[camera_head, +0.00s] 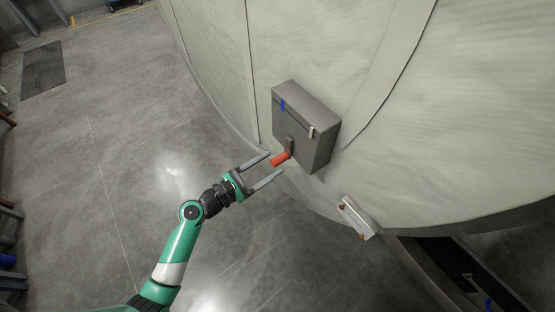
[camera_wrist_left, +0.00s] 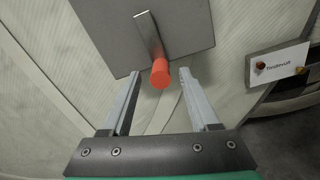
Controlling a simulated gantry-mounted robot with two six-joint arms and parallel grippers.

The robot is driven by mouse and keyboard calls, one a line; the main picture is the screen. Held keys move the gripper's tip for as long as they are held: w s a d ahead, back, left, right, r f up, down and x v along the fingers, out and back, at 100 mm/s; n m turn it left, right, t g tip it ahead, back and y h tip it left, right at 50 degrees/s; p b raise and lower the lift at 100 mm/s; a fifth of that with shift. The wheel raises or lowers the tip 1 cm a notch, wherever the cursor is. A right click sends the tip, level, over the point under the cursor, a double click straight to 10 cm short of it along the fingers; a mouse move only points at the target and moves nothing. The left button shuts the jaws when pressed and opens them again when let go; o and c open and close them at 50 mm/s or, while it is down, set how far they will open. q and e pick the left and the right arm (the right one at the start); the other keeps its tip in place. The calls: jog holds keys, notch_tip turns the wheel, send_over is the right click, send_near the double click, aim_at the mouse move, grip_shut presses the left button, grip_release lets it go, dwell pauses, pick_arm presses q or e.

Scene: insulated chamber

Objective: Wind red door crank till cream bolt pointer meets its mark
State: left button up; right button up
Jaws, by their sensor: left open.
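The red crank handle (camera_head: 280,159) sticks out from a dark crank arm (camera_head: 290,146) on a grey box (camera_head: 309,122) on the chamber wall. In the left wrist view the red handle (camera_wrist_left: 160,73) hangs at the lower end of its arm (camera_wrist_left: 148,34). My left gripper (camera_head: 274,165) is open, its fingers on either side of the handle with gaps showing. It also shows in the left wrist view (camera_wrist_left: 160,76). A cream pointer (camera_head: 311,132) and a blue mark (camera_head: 282,105) sit apart on the box face. My right gripper is not in view.
The curved pale chamber wall (camera_head: 420,130) fills the right side. The grey floor at left is mostly clear.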

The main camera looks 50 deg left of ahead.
pick_arm(q)
jog(key=w, duration=0.3)
jog(key=shift+w+d, duration=0.15)
jog(key=shift+d, duration=0.05)
grip_shut()
dwell(1.3)
